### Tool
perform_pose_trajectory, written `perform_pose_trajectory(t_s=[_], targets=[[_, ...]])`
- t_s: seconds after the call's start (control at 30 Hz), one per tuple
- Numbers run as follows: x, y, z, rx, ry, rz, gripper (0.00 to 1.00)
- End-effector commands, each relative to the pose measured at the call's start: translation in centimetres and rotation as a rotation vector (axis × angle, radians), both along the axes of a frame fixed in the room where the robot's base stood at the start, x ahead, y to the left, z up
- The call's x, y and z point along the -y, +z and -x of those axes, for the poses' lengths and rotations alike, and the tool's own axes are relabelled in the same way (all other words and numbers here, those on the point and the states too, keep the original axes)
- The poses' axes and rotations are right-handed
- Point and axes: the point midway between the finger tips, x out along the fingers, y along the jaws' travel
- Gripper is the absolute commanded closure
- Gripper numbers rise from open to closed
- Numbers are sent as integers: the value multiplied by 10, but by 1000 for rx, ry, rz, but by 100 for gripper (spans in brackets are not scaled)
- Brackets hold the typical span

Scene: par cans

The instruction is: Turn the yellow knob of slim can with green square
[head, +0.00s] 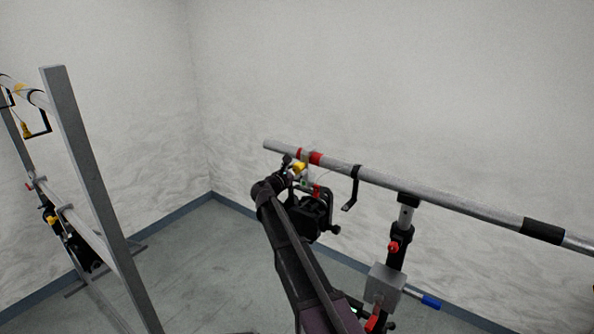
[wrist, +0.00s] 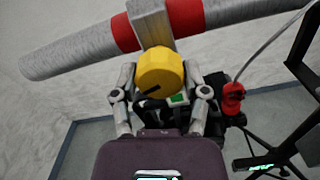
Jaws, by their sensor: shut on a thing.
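The yellow knob (wrist: 160,72) is in the middle of the wrist view, below the grey clamp on the bar, with a dark mark on its face. My gripper (wrist: 160,85) is shut on it, one finger at each side. A green square (wrist: 179,98) on a pale patch shows just below and right of the knob. The dark can (wrist: 229,108) hangs behind my gripper and is partly hidden. In the head view the knob (head: 299,167) is small, at my gripper (head: 294,172), near the left end of the bar.
A grey bar (head: 440,199) with red and black bands runs across the right half. A black bracket (head: 353,188) hangs from it, close right of the can. A stand (head: 386,284) with red knobs holds the bar. A grey frame (head: 100,200) stands at the left. The floor between is clear.

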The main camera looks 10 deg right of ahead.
Motion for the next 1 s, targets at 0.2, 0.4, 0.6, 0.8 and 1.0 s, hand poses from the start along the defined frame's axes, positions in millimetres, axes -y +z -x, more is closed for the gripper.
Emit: perform_pose_trajectory(t_s=[0.2, 0.4, 0.6, 0.8, 1.0], targets=[[0, 0, -1, 4, 0, -3, 89], [0, 0, -1, 30, 0, -29, 89], [0, 0, -1, 94, 2, -97, 89], [0, 0, -1, 195, 4, -205, 89], [0, 0, -1, 322, 7, -340, 89]])
